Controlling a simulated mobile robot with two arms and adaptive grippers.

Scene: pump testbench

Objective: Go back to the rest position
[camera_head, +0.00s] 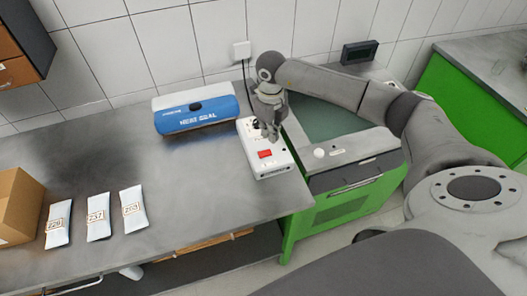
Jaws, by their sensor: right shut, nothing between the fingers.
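My right gripper (270,132) points down over the white box (272,168) with a red switch on the bench. Its fingers are shut with nothing visible between them. The fingertips are close above the rear part of the box; I cannot tell whether they touch it. My right arm reaches in from the right, across the green cabinet. My left gripper is not in view.
A blue and white heat sealer (196,116) stands left of the white box. Several labelled pouches, one being the rightmost pouch (133,209), lie near a cardboard box (16,206). The green cabinet (330,208) stands right of the bench. The bench middle is clear.

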